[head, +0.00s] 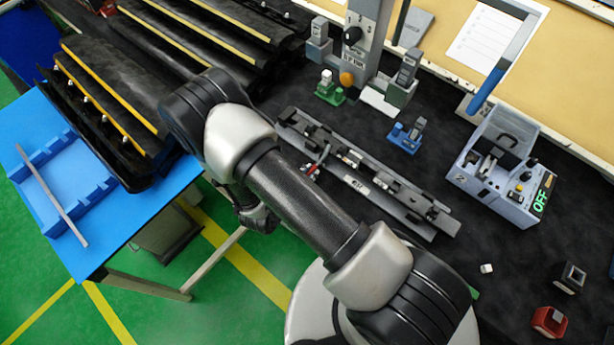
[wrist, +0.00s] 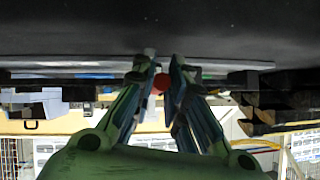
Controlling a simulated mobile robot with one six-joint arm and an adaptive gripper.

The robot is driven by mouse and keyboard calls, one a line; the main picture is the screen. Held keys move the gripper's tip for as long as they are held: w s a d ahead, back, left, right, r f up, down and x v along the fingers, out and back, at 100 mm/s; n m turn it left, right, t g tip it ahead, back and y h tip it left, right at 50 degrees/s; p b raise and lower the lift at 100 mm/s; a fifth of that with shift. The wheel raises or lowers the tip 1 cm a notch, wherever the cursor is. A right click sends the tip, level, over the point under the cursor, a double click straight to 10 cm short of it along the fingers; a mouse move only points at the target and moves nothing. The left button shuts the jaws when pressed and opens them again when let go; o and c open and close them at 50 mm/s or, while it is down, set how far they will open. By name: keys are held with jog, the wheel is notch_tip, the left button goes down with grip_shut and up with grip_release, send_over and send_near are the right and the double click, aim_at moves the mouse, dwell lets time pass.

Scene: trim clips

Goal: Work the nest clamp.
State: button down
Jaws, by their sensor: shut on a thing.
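The nest (head: 356,184), a long grey fixture with several small blocks and clips along it, lies on the dark bench. A small red piece (head: 312,170), seemingly the clamp's lever, shows at its near edge beside my forearm. My gripper (wrist: 161,88) is shut on a round red knob (wrist: 159,82) in the wrist view, with a finger on each side. In the head view only dark parts near my wrist show below the forearm; the fingertips are hidden. Whether the clamp is open or closed cannot be told.
A grey machine (head: 503,165) with a green OFF display stands at the right. Green (head: 330,88) and blue (head: 406,136) small fixtures stand behind the nest. Black trim parts (head: 110,100) lie at the left, near a blue tray (head: 60,185). A red block (head: 549,321) sits front right.

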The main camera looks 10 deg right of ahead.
jog(key=shift+w+r, duration=0.15)
jog(key=c, duration=2)
grip_release()
jog(key=shift+a, duration=0.1)
jog(key=o, duration=0.4)
jog(key=shift+s, duration=0.2)
jog(key=v, duration=1.1)
jog(key=shift+s+a+r, duration=0.15)
jog(key=shift+s+a, duration=0.05)
jog(key=shift+a, duration=0.05)
